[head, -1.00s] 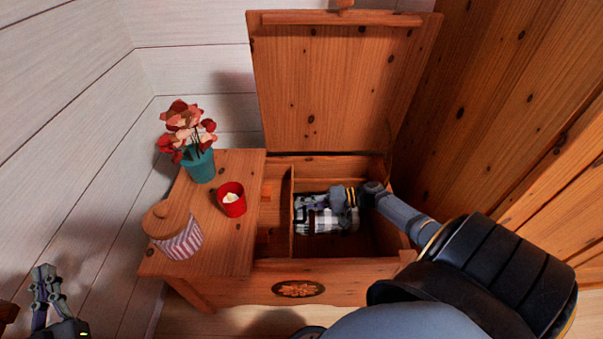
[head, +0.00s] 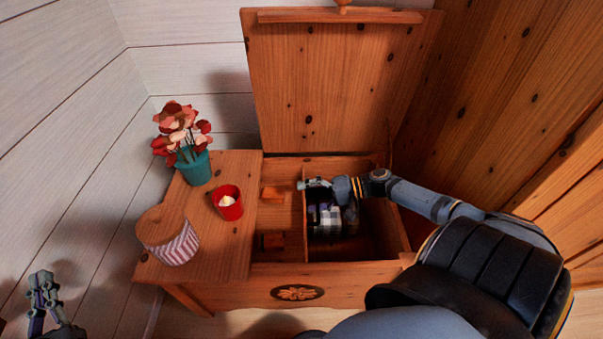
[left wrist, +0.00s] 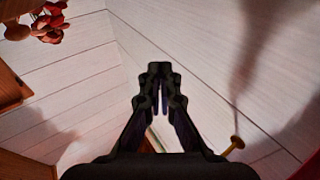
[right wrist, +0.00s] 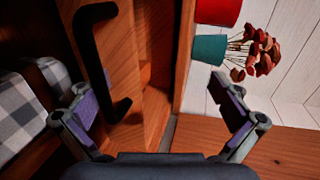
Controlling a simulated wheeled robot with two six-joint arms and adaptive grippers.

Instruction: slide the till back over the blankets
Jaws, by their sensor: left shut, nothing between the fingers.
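The till (head: 304,225) is a wooden tray inside the open chest, partly under the chest's fixed left top. Its right wall and a black handle (right wrist: 116,65) show in the right wrist view. The blankets (head: 330,222), dark and checked, lie right of the till; a grey-white checked one (right wrist: 25,110) shows in the right wrist view. My right gripper (head: 306,185) is at the till's right wall, its fingers spread wide with the handle ahead of them; contact is unclear. My left gripper (head: 42,290) is shut and empty, off to the left.
The chest (head: 225,292) has its lid (head: 340,90) raised. Wood panelling is close on the right.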

